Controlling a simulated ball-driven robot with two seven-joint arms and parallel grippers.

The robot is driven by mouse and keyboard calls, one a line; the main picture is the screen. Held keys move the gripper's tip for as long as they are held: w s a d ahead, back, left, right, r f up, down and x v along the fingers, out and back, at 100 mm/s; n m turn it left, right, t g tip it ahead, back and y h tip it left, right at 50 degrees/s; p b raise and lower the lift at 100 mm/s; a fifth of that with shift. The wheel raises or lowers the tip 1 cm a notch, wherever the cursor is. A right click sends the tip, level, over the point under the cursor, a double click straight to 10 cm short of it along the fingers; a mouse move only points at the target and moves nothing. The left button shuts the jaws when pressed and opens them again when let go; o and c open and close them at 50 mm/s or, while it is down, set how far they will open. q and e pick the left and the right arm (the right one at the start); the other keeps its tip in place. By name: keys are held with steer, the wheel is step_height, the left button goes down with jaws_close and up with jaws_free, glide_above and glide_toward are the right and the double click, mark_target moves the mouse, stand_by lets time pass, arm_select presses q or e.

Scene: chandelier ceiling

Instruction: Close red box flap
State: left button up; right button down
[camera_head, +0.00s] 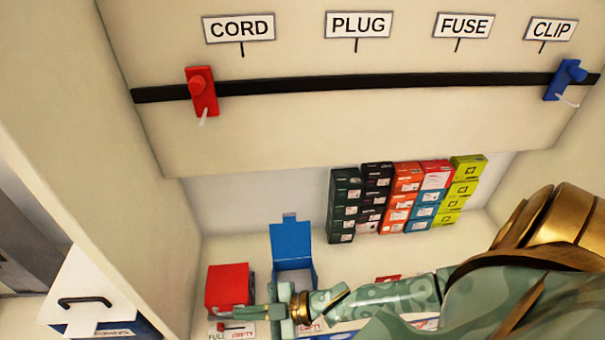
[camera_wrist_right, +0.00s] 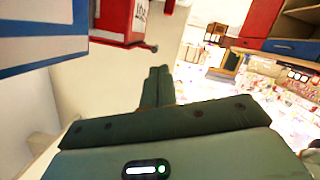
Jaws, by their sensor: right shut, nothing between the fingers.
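The red box (camera_head: 227,287) stands on the lower shelf left of the blue box. A flat red face shows on its top, and I see no raised red flap in the head view. Whether the flap sits fully shut I cannot tell. A red box-like thing also shows at the top of the right wrist view (camera_wrist_right: 117,22). My right gripper (camera_head: 245,312) reaches in from the right, beside the red box's lower right corner; contact is unclear. In the wrist view its fingers (camera_wrist_right: 157,85) are together and empty. My left gripper is not in view.
The blue box (camera_head: 292,265) stands right of the red box with its lid up. Stacked coloured cartons (camera_head: 400,198) are at the back. A red switch (camera_head: 202,92) and a blue switch (camera_head: 564,80) sit on a black rail. A handled white panel (camera_head: 92,290) is lower left.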

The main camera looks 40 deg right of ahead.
steer(key=p+v, duration=0.1)
steer(key=v, duration=1.2)
steer(key=shift+s+d, duration=0.2)
steer(key=shift+d, duration=0.05)
